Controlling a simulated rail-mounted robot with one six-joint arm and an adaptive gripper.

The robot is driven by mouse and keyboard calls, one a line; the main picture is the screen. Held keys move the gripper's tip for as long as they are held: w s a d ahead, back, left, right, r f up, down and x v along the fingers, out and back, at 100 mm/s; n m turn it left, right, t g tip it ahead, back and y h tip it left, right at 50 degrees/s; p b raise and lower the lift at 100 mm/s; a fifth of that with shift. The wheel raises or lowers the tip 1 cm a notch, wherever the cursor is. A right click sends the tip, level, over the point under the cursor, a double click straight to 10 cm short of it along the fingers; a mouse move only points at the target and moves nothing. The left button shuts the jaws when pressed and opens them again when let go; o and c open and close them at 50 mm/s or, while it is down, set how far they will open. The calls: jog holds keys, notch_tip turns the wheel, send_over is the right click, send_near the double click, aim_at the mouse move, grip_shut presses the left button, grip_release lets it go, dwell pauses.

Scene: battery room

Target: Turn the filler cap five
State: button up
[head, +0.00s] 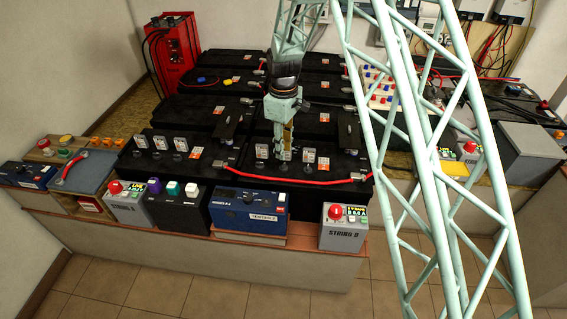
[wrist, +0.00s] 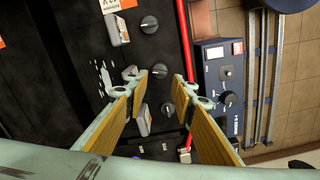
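Dark round filler caps with a ridge across the top stand in a row on a black battery (wrist: 85,45). In the wrist view one cap (wrist: 160,71) shows in the gap at my fingertips, another cap (wrist: 167,109) lies between the fingers lower down, and a third cap (wrist: 150,24) is farther up. I cannot read which is number five. My gripper (wrist: 159,78) is open, its two fingers apart and nothing held. In the head view my gripper (head: 283,156) points down over the front right battery. Whether it touches a cap is unclear.
A red cable (wrist: 185,35) runs along the battery's front edge, close to one finger. Pale upright tags (wrist: 116,29) stand beside the caps. A blue tester (head: 248,203) and grey boxes with red buttons (head: 343,228) stand in front. Other batteries fill the back.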

aim_at(283, 167)
jog(key=shift+f+b, duration=0.6)
jog(key=shift+f, duration=2.7)
jog(key=c, duration=0.6)
jog(key=shift+o, duration=0.2)
